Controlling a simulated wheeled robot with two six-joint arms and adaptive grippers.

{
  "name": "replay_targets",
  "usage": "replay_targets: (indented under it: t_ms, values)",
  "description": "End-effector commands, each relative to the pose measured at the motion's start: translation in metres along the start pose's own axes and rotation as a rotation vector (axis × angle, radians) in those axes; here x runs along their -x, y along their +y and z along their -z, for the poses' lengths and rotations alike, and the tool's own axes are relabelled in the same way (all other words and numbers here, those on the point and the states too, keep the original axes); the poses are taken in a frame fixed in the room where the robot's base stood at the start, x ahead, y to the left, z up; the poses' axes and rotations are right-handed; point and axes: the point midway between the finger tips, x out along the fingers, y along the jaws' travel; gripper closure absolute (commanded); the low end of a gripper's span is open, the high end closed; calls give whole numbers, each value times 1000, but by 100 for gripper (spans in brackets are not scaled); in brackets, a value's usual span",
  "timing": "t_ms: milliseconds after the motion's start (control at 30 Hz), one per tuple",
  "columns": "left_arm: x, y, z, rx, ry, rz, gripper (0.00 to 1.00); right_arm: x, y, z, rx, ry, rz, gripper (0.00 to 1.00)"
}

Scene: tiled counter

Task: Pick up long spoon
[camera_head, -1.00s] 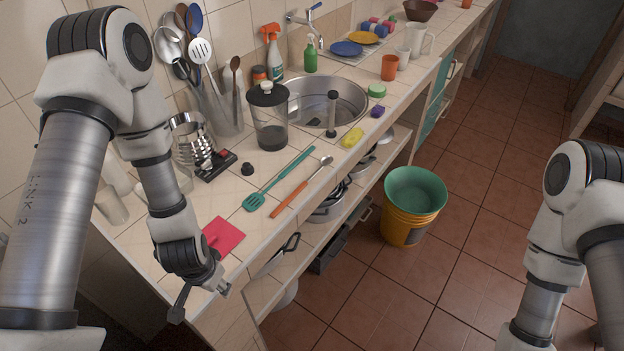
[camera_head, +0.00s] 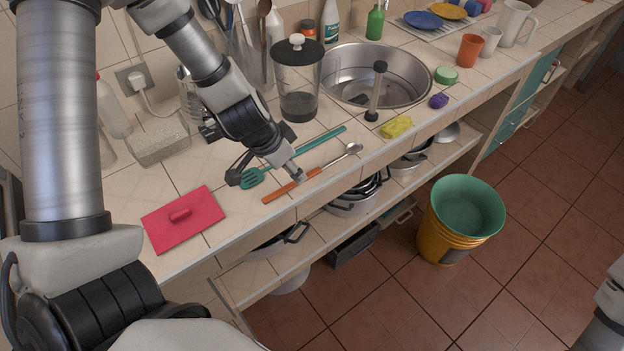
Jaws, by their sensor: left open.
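The long spoon (camera_head: 280,192), with an orange handle and a small metal bowl, lies on the tiled counter near its front edge. Its bowl end points to the back right. My left gripper (camera_head: 268,174) is open and low over the counter, just behind the spoon's handle. One fingertip overlaps the handle in the picture; I cannot tell whether it touches. The other finger is to the left, by the head of the turquoise slotted turner (camera_head: 322,142). The gripper hides part of the turner. My right gripper is out of view; only a bit of that arm shows at the right edge.
A red trowel-like board (camera_head: 205,230) lies left of the gripper. A lidded blender jar (camera_head: 300,95) stands behind it. A yellow sponge (camera_head: 397,127) and the sink (camera_head: 400,90) are to the right. The counter drops to an open shelf with pots.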

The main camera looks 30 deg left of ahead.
Motion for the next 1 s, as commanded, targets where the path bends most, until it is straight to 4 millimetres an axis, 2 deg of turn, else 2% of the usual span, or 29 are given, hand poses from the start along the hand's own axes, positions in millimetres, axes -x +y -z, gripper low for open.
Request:
replay_targets:
  t_ms: [33, 167, 467, 500, 600, 1000]
  values:
    - [-19, 0, -3, -4, -1, 2, 54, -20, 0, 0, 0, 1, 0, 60]
    - [-37, 0, -1, -3, -1, 1, 54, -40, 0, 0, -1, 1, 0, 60]
    - [-37, 0, 2, 0, -2, 0, 54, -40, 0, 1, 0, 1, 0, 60]
    - [-37, 0, 2, 0, -2, 0, 68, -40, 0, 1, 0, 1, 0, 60]
    - [-37, 0, 2, 0, -2, 0, 100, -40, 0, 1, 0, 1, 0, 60]
    - [-36, 0, 2, 0, -2, 0, 100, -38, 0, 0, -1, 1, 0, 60]
